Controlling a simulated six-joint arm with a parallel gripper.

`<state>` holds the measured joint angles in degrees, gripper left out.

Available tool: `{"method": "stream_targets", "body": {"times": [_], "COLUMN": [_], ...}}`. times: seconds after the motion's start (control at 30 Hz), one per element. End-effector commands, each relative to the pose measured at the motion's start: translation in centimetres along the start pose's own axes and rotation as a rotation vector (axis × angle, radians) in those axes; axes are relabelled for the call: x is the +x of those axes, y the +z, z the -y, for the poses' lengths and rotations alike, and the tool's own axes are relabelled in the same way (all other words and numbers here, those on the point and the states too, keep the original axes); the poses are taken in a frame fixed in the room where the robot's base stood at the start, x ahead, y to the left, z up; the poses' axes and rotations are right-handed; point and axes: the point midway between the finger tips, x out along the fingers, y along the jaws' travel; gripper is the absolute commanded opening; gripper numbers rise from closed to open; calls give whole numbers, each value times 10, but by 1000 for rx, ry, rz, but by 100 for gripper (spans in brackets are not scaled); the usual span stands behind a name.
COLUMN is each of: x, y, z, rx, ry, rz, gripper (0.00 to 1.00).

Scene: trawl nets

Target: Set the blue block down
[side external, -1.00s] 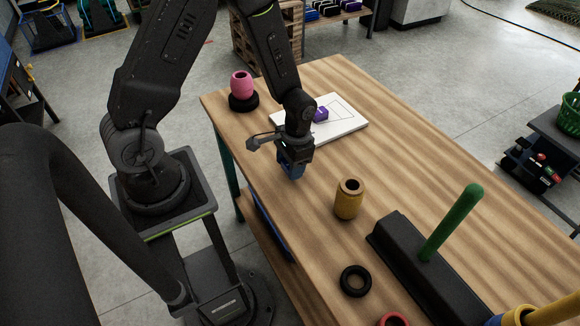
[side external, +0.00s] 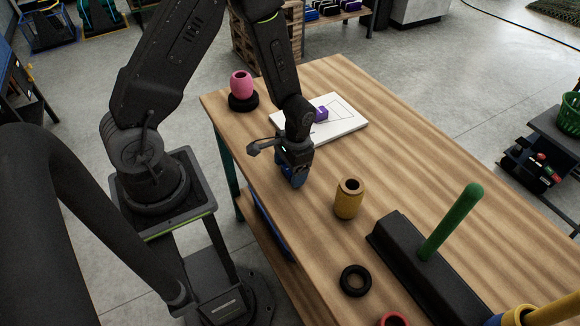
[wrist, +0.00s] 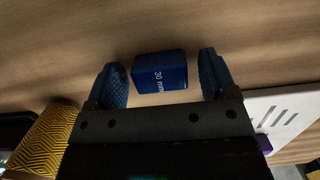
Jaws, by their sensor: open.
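The blue block (wrist: 160,72), marked "30 mm", sits between the two blue finger pads of my gripper (wrist: 161,64) in the wrist view. A gap shows on each side of the block, so the fingers are open and apart from it. The block appears to rest on the wooden table (wrist: 230,25). In the side view my gripper (side external: 292,179) points down close to the table, near its left edge. There the block cannot be told apart from the blue fingers.
A white board (side external: 345,126) with a purple block (side external: 320,114) lies behind my gripper. A yellow cylinder (side external: 348,201) stands to the right. A pink piece (side external: 241,83) on a black ring (side external: 243,102), a loose black ring (side external: 355,281) and a black base with a green peg (side external: 452,226) are nearby.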

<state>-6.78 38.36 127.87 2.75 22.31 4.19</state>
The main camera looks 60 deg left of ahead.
Motion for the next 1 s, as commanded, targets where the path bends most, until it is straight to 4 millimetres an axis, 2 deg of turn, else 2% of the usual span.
{"method": "stream_targets", "body": {"times": [0.17,0.27,0.6,0.93,1.0], "x": [-8,-23,-93,-129,-142], "y": [0,-1,0,2,5], "z": [0,0,0,-1,-3], "rx": [0,-1,0,0,0], "ry": [0,-1,0,-1,-4], "rz": [-4,-6,-6,-15,-44], "gripper": [78,78,78,78,78]}}
